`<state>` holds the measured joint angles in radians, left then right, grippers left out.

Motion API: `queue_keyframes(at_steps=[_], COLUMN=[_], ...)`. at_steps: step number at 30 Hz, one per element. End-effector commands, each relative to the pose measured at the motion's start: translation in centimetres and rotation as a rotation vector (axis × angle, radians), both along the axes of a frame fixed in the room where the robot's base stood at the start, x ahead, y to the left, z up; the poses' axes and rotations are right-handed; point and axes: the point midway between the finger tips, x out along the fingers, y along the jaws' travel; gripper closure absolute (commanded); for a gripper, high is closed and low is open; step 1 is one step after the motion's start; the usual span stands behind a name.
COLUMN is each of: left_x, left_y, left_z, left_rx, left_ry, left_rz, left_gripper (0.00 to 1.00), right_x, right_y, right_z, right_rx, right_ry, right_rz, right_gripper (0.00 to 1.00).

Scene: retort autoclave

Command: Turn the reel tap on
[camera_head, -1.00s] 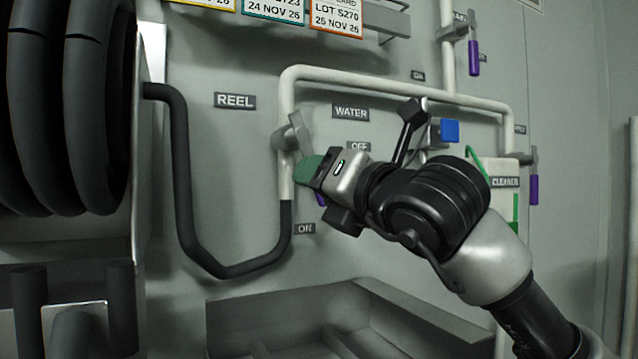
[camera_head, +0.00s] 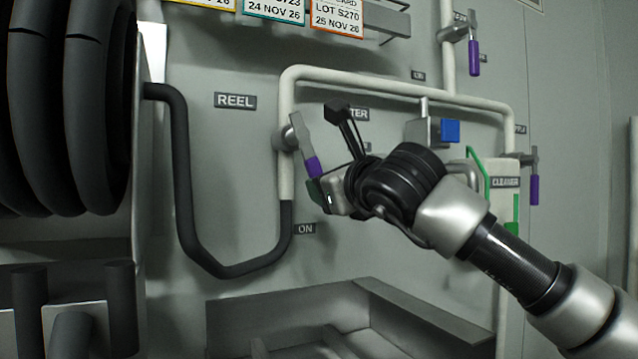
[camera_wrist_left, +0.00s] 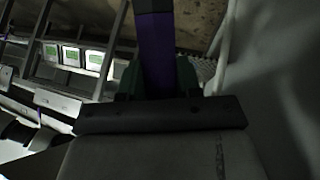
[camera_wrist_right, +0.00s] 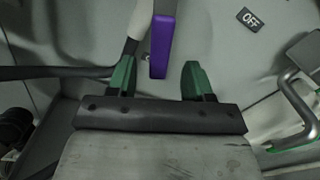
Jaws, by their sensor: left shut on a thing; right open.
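The reel tap (camera_head: 288,138) sits on the white pipe under the REEL label (camera_head: 235,101). Its grey lever slants down to the right and ends in a purple grip (camera_head: 314,167). My right gripper (camera_head: 318,192) is at the lower end of this grip. In the right wrist view the green fingers (camera_wrist_right: 158,78) are open, with the end of the purple grip (camera_wrist_right: 162,45) between or just in front of their tips. My left gripper (camera_wrist_left: 157,78) shows only in the left wrist view, shut on a purple bar-like thing (camera_wrist_left: 155,45) whose far end is out of frame.
An ON label (camera_head: 305,229) is below the tap, beside the black hose (camera_head: 185,190). A WATER label is partly hidden by my right arm. Other purple-handled taps (camera_head: 474,58) and a blue block (camera_head: 450,131) are to the right. A grey trough (camera_head: 290,310) lies below.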

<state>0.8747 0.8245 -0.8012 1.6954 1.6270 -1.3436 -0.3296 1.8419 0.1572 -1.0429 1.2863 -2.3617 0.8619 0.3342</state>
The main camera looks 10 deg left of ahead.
Motion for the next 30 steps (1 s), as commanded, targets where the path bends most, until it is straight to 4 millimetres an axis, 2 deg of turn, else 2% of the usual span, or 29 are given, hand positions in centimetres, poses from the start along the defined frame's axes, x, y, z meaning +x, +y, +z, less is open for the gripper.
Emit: queue_keyframes(at_steps=[3,9,23,30], left_x=[0.0,0.0,0.0,0.0], left_y=[0.0,0.0,0.0,0.0], left_z=[0.1,0.1,0.1,0.1], left_rx=[-0.001,-0.001,-0.001,-0.001], left_ry=[-0.001,-0.001,-0.001,-0.001], left_rz=[0.0,0.0,0.0,0.0], left_gripper=[1.0,1.0,1.0,1.0], right_x=[1.6,3.3,4.0,4.0], right_y=[1.2,2.3,2.7,2.7], right_z=[0.0,0.0,0.0,0.0], right_rx=[0.0,0.001,0.001,0.001], right_ry=[0.0,0.002,0.0,0.0], right_rz=[-0.001,0.0,0.0,0.0], right_gripper=[0.49,0.49,0.49,0.84])
